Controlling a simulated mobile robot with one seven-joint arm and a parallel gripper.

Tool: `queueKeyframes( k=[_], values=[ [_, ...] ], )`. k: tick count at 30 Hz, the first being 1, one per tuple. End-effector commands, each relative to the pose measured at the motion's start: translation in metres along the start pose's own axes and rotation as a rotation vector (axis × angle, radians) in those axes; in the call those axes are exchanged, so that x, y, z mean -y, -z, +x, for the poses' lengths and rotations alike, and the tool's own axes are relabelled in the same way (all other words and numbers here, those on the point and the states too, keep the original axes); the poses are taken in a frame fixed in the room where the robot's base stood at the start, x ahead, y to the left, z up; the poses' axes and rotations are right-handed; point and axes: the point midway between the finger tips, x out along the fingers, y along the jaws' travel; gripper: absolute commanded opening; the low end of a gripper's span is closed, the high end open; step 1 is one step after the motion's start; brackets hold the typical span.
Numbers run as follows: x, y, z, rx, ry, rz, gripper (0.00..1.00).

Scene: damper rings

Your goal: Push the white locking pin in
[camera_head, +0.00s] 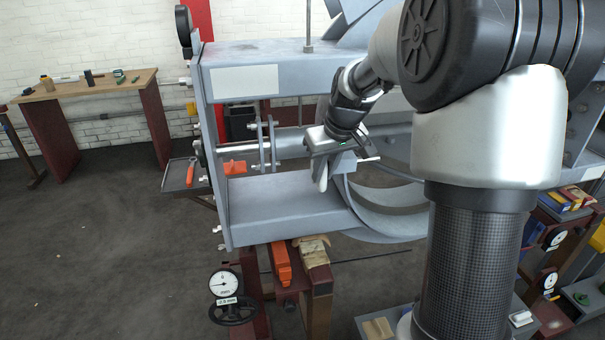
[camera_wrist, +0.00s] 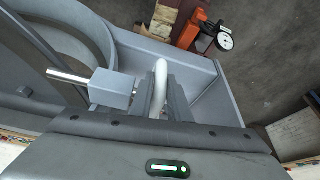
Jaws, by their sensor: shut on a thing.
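The white locking pin shows in the wrist view as a smooth, rounded white piece (camera_wrist: 160,75) between the fingers of my gripper (camera_wrist: 164,92). In the head view its white end (camera_head: 322,183) hangs below my gripper (camera_head: 328,158), inside the grey frame. My gripper is shut on this white piece. A grey block (camera_wrist: 112,88) sits right beside it, with a bare metal rod (camera_wrist: 68,76) sticking out to the left. The fingers hide the rest of the pin, and I cannot tell how deep it sits.
The large grey frame (camera_head: 285,205) surrounds my gripper on several sides. Curved grey rings (camera_head: 395,222) lie close on the right. A dial gauge with a handwheel (camera_head: 224,285) and an orange piece (camera_head: 280,264) are below. A wooden-topped table (camera_head: 95,83) stands far left; floor between is open.

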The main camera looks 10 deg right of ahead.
Motion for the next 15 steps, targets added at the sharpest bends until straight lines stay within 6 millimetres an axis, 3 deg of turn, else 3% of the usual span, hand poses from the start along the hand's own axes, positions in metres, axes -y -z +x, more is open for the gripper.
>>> queueKeyframes(
  k=[1, 4, 14, 15],
  values=[
    [-0.011, -0.002, -0.001, -0.001, -0.003, 0.002, 0.0],
    [-0.022, -0.003, -0.002, -0.002, -0.002, 0.0, 0.0],
    [-0.027, -0.004, -0.003, -0.003, -0.005, -0.001, 0.0],
    [-0.027, -0.004, -0.003, -0.003, -0.006, -0.001, 0.21]
  ],
)
